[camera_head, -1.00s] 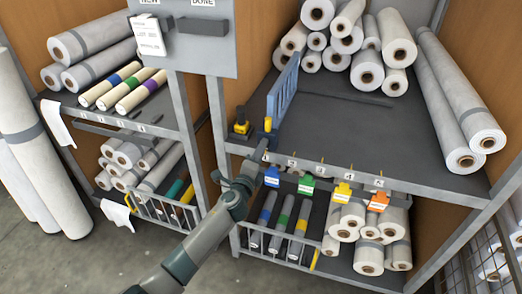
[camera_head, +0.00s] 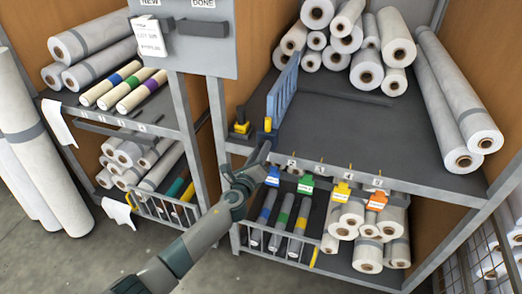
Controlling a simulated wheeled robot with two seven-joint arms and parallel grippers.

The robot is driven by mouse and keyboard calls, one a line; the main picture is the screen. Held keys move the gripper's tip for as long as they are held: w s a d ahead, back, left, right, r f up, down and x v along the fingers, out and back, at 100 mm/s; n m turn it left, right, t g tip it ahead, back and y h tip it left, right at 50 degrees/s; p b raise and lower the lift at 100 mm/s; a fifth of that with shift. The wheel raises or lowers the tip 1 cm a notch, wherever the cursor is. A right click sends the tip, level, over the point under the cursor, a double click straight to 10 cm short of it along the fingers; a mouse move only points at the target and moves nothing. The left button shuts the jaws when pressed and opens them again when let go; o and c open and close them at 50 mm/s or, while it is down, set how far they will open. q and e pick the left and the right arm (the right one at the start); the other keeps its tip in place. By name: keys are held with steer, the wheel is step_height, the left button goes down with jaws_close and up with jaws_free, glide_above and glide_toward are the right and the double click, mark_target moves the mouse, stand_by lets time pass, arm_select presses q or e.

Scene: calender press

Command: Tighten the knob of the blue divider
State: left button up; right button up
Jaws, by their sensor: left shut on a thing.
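The blue divider (camera_head: 283,92) stands upright at the left side of the large right-hand shelf. A yellow fitting (camera_head: 268,124) shows at its near lower end, by the shelf's front edge. My left gripper (camera_head: 264,149) is at the front edge just below that fitting. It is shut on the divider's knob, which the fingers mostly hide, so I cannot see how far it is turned. My right gripper is not in view.
A yellow-and-black block (camera_head: 241,128) sits left of the divider. Coloured tags (camera_head: 306,185) hang along the shelf front. White rolls (camera_head: 367,73) fill the back and right of the shelf (camera_head: 340,115); its middle is mostly clear. A wire rack (camera_head: 279,247) is below.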

arm_select(q)
steer(key=shift+f, duration=0.1)
steer(key=o, duration=1)
steer(key=shift+o, duration=0.2)
steer(key=shift+s+a, duration=0.1)
steer(key=shift+s, duration=0.05)
steer(key=b+v, duration=0.1)
steer(key=v, duration=1.6)
steer(key=shift+b, duration=0.35)
